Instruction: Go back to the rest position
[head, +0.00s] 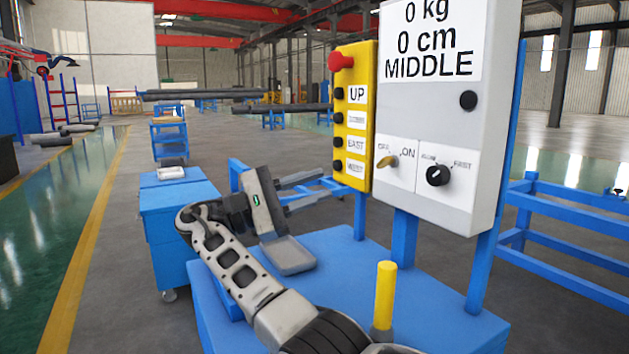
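My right arm reaches up from the bottom of the head view. My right gripper (322,185) is to the left of the yellow control box (357,118), with its two fingers pointing right. The fingers are apart, with a gap between them and nothing seen in it. I cannot tell whether a fingertip touches the box or the blue frame behind. My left gripper is out of view.
A grey panel (438,130) with OFF/ON and speed knobs stands right of the yellow box, above a blue table (448,302). A yellow post (385,295) rises from the table near my arm. A blue cabinet (170,240) stands left. Open floor lies further left.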

